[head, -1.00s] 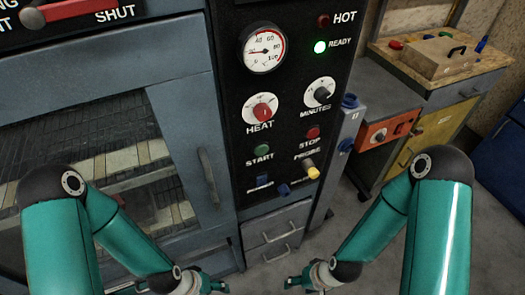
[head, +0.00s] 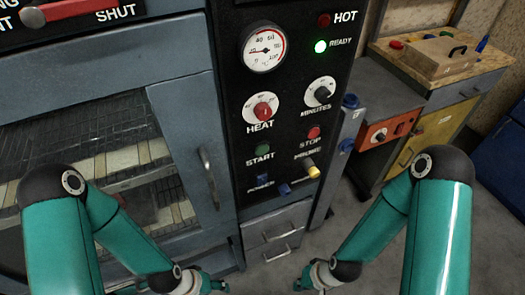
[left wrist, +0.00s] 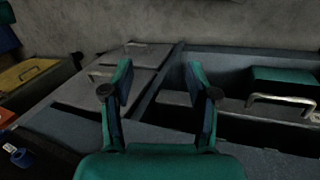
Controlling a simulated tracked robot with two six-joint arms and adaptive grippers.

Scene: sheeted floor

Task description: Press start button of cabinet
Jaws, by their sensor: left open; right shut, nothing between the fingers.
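The cabinet's black control panel (head: 289,110) stands in the middle of the head view. The green start button (head: 263,149) sits on it, above the START label and below the red heat knob (head: 263,111). The red stop button (head: 314,132) is to its right. My right gripper (head: 301,283) is low at the bottom of the head view, shut and empty, well below the panel and apart from it. My left gripper (head: 217,284) is low in front of the cabinet, partly cut off. In the left wrist view the left gripper (left wrist: 159,80) is open with nothing between its fingers.
A blue cabinet door with a handle (head: 209,178) is left of the panel. A side bench with a wooden box (head: 440,60) and an orange unit (head: 378,134) stands right. Bare floor (head: 400,240) shows between.

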